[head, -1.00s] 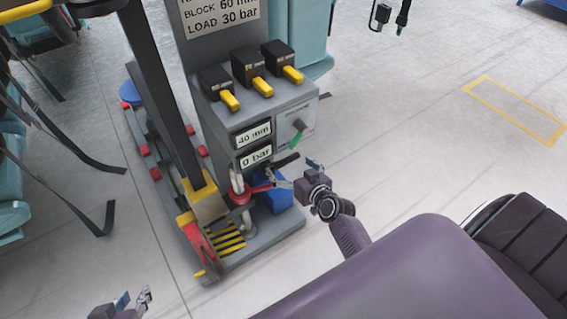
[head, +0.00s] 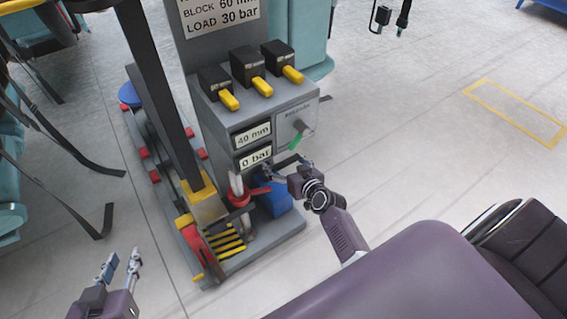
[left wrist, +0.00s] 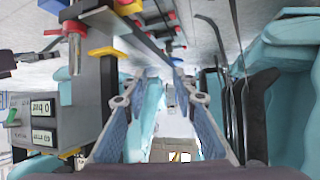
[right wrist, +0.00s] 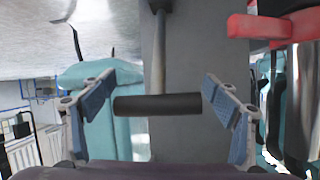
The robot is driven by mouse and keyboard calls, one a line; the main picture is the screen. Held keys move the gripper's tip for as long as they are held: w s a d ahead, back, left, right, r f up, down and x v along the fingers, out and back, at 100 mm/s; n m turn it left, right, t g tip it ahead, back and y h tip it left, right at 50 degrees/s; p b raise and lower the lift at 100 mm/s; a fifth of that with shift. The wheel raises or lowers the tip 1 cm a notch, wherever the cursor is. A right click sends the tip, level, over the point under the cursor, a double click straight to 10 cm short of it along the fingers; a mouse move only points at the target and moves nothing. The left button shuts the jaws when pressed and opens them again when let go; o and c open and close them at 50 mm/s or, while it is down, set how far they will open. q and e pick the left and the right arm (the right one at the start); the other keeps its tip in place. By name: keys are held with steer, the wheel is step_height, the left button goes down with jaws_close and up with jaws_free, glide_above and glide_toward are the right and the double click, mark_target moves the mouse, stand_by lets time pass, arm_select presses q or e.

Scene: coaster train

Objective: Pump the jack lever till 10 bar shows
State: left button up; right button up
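The jack lever's black handle (right wrist: 157,104) lies crosswise between the open fingers of my right gripper (right wrist: 158,98) in the right wrist view, with its grey rod running away behind it. Neither finger visibly clamps it. In the head view my right gripper (head: 288,170) is at the front of the grey jack unit (head: 272,106), and the handle (head: 289,160) is partly hidden there. The pressure display (head: 255,158) reads 0 bar, and the display above it (head: 252,136) reads 40 mm. My left gripper (head: 121,262) is open and empty, low at the left.
Several yellow-handled valves (head: 261,87) sit on top of the unit. A red collar (head: 248,193) and a blue block (head: 277,200) are close to my right gripper. Open floor (head: 430,150) lies to the right.

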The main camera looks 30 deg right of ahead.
steer(key=c, duration=1.3)
